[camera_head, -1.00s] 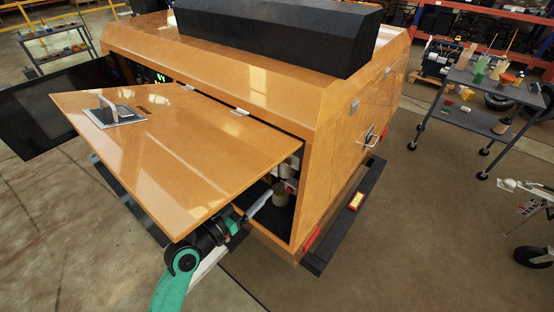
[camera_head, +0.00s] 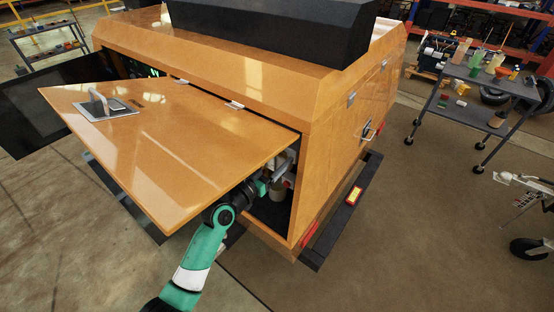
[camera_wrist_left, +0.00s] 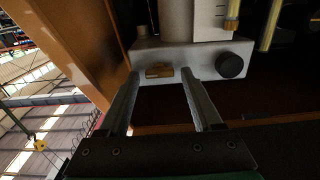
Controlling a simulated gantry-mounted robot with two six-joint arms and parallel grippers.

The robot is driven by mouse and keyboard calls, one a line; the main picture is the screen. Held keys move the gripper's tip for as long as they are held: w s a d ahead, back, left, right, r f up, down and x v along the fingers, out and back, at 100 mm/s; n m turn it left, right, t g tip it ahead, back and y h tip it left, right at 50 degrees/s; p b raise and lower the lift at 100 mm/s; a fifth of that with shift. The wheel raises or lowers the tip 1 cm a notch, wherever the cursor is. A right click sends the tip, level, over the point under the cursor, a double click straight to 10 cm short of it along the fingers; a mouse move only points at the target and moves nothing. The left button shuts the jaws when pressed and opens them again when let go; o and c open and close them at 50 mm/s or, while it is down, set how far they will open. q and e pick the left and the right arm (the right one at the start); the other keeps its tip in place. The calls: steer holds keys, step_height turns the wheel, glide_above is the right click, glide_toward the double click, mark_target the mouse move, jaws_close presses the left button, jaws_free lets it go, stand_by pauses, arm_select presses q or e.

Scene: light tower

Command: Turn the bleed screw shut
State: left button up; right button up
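The bleed screw appears to be the small brass fitting (camera_wrist_left: 159,71) on the front of a pale grey block (camera_wrist_left: 190,57) in the left wrist view. A round black knob (camera_wrist_left: 230,65) sits to its right on the same block. My left gripper (camera_wrist_left: 160,84) is open, its two fingers on either side of the brass fitting in the picture; I cannot tell whether they touch it. In the head view my left gripper (camera_head: 262,188) reaches under the raised panel into the orange cabinet (camera_head: 335,135). The screw is hidden there. My right gripper is not in view.
The raised orange panel (camera_head: 165,150) hangs over my left arm. The cabinet's side wall (camera_wrist_left: 75,40) stands close on the left in the wrist view. A grey cart (camera_head: 490,85) stands at the right, away from the arm.

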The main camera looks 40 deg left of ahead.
arm_select(q)
jaws_close()
steer(key=shift+n, duration=0.3)
steer(key=n+p, duration=0.1)
steer(key=n, duration=0.3)
steer(key=shift+a, duration=0.1)
steer(key=n+p, duration=0.1)
steer(key=n, duration=0.3)
steer(key=shift+n+p, duration=0.3)
steer(key=n+p, duration=0.1)
steer(key=n, duration=0.3)
steer(key=shift+n, duration=0.3)
steer(key=shift+a+f+n+p, duration=0.15)
steer(key=shift+n+p, duration=0.45)
steer(key=shift+n, duration=1.4)
